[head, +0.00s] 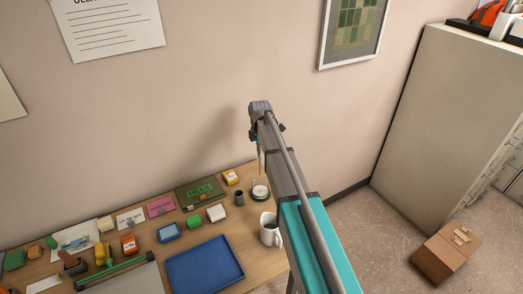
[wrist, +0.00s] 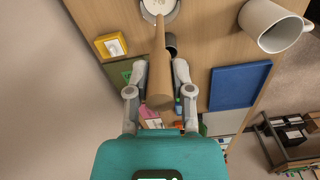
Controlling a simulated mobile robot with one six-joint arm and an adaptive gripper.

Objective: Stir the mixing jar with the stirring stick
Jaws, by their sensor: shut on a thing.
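The stirring stick (wrist: 160,62) is a tan wooden rod held between the two grey fingers of my gripper (wrist: 160,72). In the wrist view its thin far end reaches the near edge of the mixing jar (wrist: 156,8), which is cut off by the top of the picture. In the head view the clear jar (head: 260,190) stands on the table, with a white upper part and a dark base. My gripper is above it, mostly hidden by my arm, and the stick (head: 261,163) points down toward the jar. I cannot tell whether its tip is inside.
A white mug (head: 270,231) stands close to the jar. A dark cup (head: 239,198) and a yellow box (head: 231,177) are to its left. A blue tray (head: 205,268) and several small boxes fill the wooden table. A wall is behind; a cabinet (head: 430,130) stands at right.

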